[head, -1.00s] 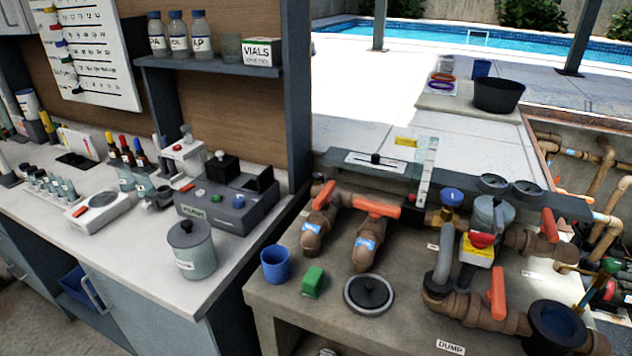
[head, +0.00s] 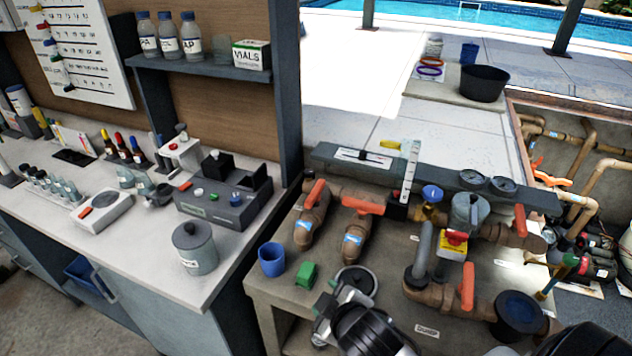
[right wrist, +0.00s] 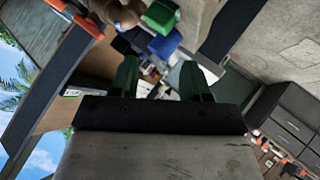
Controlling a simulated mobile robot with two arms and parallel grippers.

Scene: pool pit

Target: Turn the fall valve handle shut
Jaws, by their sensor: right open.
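Several orange valve handles sit on the brown pipes of the bench in the head view: a left one (head: 314,193), one beside it lying across its pipe (head: 363,205), an upright one at the right (head: 520,220) and one at the front (head: 466,286). I cannot read which is the fall valve. My right gripper (head: 326,312) is at the front of the bench, by the green block (head: 303,275) and apart from the handles. Its green fingers are spread and empty in the right wrist view (right wrist: 158,78). My left gripper is not in view.
A blue cup (head: 271,259) stands left of the green block. A lab counter (head: 130,250) stands left.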

